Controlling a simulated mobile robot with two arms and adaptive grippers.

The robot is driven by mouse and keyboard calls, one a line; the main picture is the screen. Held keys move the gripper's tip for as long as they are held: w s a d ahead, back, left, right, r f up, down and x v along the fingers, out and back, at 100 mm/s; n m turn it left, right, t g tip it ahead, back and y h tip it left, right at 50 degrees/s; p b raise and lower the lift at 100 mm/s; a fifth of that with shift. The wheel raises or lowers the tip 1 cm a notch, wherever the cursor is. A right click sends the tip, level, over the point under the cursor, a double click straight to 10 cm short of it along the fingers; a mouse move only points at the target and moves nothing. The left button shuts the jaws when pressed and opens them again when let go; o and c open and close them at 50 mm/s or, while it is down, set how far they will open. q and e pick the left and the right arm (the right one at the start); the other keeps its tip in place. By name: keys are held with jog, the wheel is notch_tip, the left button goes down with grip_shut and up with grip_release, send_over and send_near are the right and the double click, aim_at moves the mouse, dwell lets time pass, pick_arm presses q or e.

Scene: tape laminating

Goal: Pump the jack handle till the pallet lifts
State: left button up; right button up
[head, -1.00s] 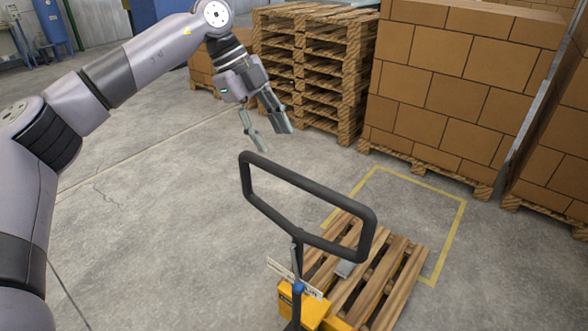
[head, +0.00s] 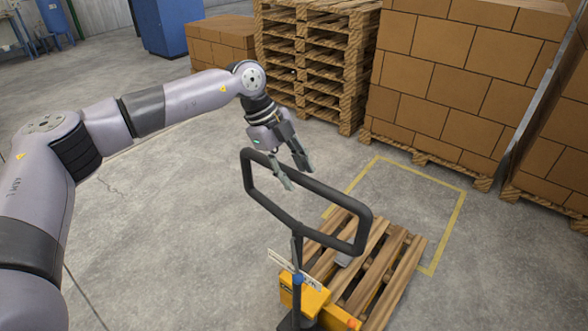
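The jack handle (head: 330,192) is a black rectangular loop on a dark shaft, standing upright in the middle of the head view. The yellow pallet jack body (head: 312,300) is below it. The wooden pallet (head: 392,265) sits low over the jack; any gap beneath it is too hidden to judge. My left gripper (head: 299,179) is open at the upper bar of the loop, with its fingers apart and pointing down. One finger overlaps the bar in the picture; whether they touch is unclear. My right gripper is out of view.
A yellow floor outline (head: 452,225) surrounds the area by the pallet. Stacked empty pallets (head: 318,60) and a wall of cartons (head: 455,75) stand behind. Concrete floor (head: 165,240) is clear on the left.

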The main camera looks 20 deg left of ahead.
pick_arm(q)
grip_shut()
dwell(0.3)
dwell(0.4)
